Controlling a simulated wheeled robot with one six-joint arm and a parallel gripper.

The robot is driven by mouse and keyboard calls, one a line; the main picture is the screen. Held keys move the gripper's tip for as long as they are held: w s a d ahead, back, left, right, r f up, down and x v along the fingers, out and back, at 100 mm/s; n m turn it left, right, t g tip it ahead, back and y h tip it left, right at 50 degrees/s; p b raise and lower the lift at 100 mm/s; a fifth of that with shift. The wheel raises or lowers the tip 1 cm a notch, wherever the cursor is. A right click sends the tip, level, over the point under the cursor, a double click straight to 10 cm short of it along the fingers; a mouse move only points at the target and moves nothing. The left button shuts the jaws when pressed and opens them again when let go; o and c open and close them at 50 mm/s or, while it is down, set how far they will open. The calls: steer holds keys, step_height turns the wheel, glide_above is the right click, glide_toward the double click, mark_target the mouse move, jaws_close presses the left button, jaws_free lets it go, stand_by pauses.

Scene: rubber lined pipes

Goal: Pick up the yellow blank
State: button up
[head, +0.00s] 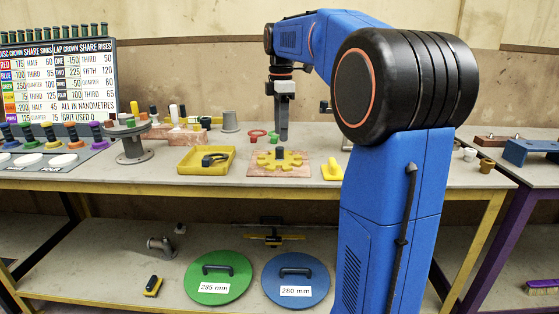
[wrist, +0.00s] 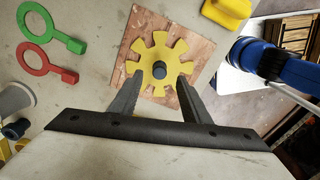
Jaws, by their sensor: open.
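A yellow notched disc (head: 278,160), which looks like the blank, lies flat on a square wooden board (head: 256,171) on the bench. A dark round knob (wrist: 159,70) stands at its centre. The disc also shows in the wrist view (wrist: 147,54), with the board (wrist: 193,38) around it. My gripper (head: 281,138) points down above the bench by the disc. In the wrist view my gripper (wrist: 158,77) is open, its fingers apart on either side of the knob and overlapping the disc's near edge in the picture. Nothing is held. I cannot tell the height gap.
A yellow tray (head: 184,168) holding a dark part is left of the board. A yellow handled block (head: 332,171) is to its right. Green (wrist: 36,20) and red (wrist: 40,62) rings lie nearby. A grey cup (head: 230,122) and a flanged grey stand (head: 131,150) are further left.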

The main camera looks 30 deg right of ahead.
mark_target(280, 147)
steer(key=shift+a+f, duration=0.1)
steer(key=shift+f, duration=3.15)
jaws_close()
